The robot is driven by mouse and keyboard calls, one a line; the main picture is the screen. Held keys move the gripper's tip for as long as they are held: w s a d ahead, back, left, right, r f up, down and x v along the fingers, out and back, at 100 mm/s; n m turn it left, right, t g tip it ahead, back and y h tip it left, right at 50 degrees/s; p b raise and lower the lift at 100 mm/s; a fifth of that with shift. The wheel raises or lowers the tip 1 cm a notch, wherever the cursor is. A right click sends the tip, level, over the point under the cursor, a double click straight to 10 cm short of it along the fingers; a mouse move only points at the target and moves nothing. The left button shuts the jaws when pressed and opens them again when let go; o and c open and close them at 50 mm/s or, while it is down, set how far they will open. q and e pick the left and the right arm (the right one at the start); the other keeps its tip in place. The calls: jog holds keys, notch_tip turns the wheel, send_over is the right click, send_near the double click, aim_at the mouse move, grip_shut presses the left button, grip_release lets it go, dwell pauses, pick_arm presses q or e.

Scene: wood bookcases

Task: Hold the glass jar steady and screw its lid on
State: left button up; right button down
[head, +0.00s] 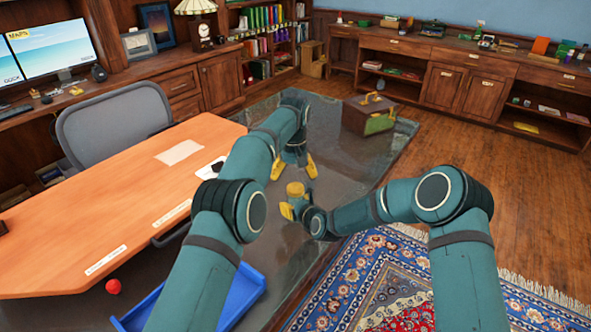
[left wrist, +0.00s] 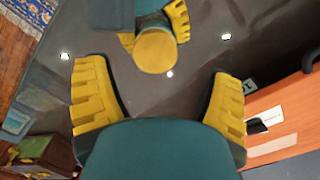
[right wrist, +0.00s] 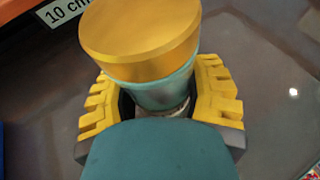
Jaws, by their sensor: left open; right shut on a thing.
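The jar (right wrist: 160,94) stands between the fingers of my right gripper (right wrist: 162,108), which is shut on its body. Its glass looks teal in the right wrist view. A wide gold lid (right wrist: 140,38) sits on top of the jar; I cannot tell how tightly. The lid also shows in the head view (head: 295,188) and from above in the left wrist view (left wrist: 155,50). My left gripper (head: 294,168) is open and empty, above the lid and apart from it. In the left wrist view the lid lies beyond the gap between its fingers (left wrist: 158,95).
An orange-topped desk (head: 120,205) stands on the left, with a grey chair (head: 115,122) behind it. A blue tray (head: 240,290) and a red ball (head: 113,287) lie low at front left. A green-brown case (head: 368,115) stands behind. A patterned rug (head: 370,280) covers the front floor.

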aim_at(296, 188)
pick_arm(q)
jog(key=r+n, duration=0.1)
jog(key=n, duration=0.2)
jog(key=shift+r, duration=0.2)
jog(key=shift+d+r+n, duration=0.25)
jog(key=shift+r+n, duration=0.4)
jog(key=shift+n, duration=0.55)
jog(key=shift+f, duration=0.1)
jog(key=shift+f, duration=3.9)
